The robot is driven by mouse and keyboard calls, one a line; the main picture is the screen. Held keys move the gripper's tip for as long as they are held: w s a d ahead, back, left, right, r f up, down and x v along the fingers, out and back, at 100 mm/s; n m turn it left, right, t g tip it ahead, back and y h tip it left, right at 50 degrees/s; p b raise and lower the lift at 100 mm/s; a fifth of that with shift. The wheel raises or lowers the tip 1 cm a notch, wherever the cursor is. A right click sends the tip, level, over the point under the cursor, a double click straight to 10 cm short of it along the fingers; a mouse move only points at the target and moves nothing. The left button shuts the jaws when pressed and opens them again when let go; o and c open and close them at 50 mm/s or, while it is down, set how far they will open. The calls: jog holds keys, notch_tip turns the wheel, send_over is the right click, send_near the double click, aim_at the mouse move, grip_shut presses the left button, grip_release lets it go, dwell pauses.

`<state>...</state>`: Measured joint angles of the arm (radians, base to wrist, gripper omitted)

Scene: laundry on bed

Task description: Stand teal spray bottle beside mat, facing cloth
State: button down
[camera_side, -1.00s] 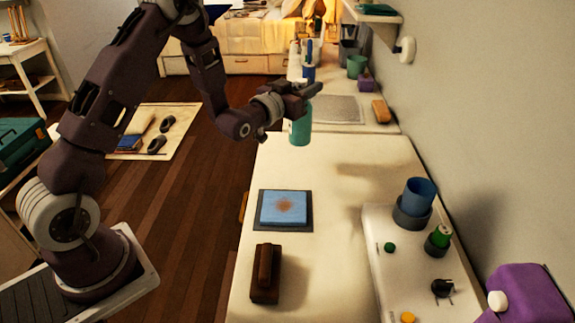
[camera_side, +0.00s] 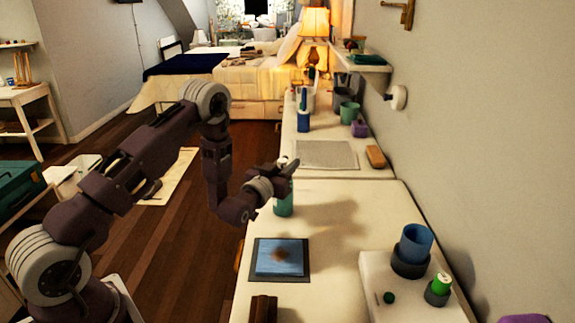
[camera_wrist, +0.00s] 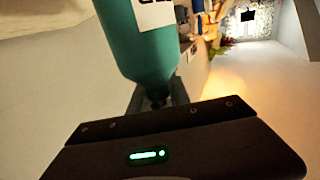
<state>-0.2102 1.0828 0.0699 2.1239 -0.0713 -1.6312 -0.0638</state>
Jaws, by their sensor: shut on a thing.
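The teal spray bottle (camera_side: 284,204) is held about upright over the far left part of the near white table. My gripper (camera_side: 287,168) is shut on its upper part and hides its top. I cannot tell whether its base touches the table. The wrist view shows the teal body (camera_wrist: 140,45) close up with a white label (camera_wrist: 156,12). A blue cloth (camera_side: 267,263) with a brown stain lies flat on a dark mat (camera_side: 302,274), nearer the camera than the bottle. Which way the bottle faces is unclear.
A dark brown block (camera_side: 263,309) lies in front of the mat. A raised white stand (camera_side: 375,270) at right carries a blue cup (camera_side: 416,243) and a green item (camera_side: 441,284). A grey pad (camera_side: 327,155) and tan block (camera_side: 376,157) lie beyond. Table between bottle and stand is clear.

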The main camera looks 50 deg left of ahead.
jog(key=c, duration=1.2)
grip_release()
jog(key=shift+f, duration=0.15)
jog(key=v, duration=0.7)
jog(key=shift+s, duration=0.25)
jog(key=shift+r, duration=0.25)
